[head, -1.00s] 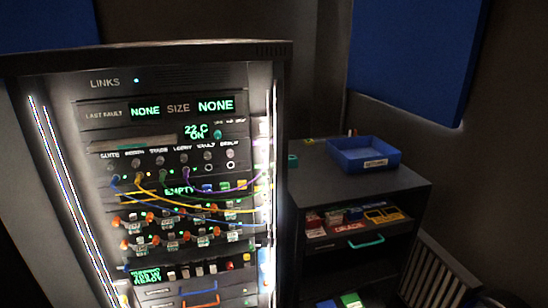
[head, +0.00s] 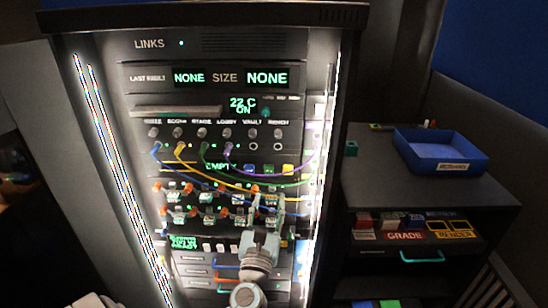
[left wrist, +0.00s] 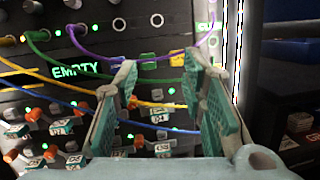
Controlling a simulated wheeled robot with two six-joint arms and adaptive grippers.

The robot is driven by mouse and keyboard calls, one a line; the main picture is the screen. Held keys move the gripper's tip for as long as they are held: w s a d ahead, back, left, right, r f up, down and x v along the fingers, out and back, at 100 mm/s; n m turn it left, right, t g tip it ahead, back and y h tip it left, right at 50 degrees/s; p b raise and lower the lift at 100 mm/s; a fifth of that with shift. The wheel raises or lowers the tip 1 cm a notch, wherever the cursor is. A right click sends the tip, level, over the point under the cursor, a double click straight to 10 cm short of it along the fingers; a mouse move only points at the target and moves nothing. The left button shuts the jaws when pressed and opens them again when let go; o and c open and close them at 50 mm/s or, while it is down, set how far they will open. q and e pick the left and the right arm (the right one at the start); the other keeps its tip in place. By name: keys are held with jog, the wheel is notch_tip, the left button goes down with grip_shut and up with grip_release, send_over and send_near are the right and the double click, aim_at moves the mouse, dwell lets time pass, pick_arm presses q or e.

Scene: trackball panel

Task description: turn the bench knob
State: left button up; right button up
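The bench knob (head: 279,133) is the small grey knob at the right end of the knob row on the rack, under the label BENCH. An empty round socket (head: 279,146) sits just below it. My left gripper (head: 268,198) is in front of the lower rack, below the knob and apart from it. Its two fingers also show in the left wrist view (left wrist: 160,80), spread wide with nothing between them. That view shows the bench socket (left wrist: 157,20) near the top; I cannot make out the bench knob there. My right gripper is not in view.
Purple (head: 290,174), green, yellow and blue cables hang across the rack below the knobs. Orange-ended switches (head: 190,187) fill the rows beneath. A cabinet with a blue tray (head: 474,168) on top stands right of the rack.

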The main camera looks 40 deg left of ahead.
pick_arm(q)
notch_tip(320, 180, up, 5)
jog(key=m+t+y, duration=0.1)
jog(key=p, duration=0.2)
send_near(278, 136)
jog(key=w, duration=0.1)
jog(key=shift+m+y, duration=0.3)
jog(key=shift+m, duration=0.1)
jog(key=x, duration=0.6)
jog(key=shift+w+a+r, duration=0.15)
jog(key=shift+a+r, duration=0.1)
jog(key=shift+a, duration=0.1)
jog(key=shift+w+a, duration=0.1)
jog(key=shift+w, duration=0.4)
jog(key=shift+s, duration=0.15)
grip_shut()
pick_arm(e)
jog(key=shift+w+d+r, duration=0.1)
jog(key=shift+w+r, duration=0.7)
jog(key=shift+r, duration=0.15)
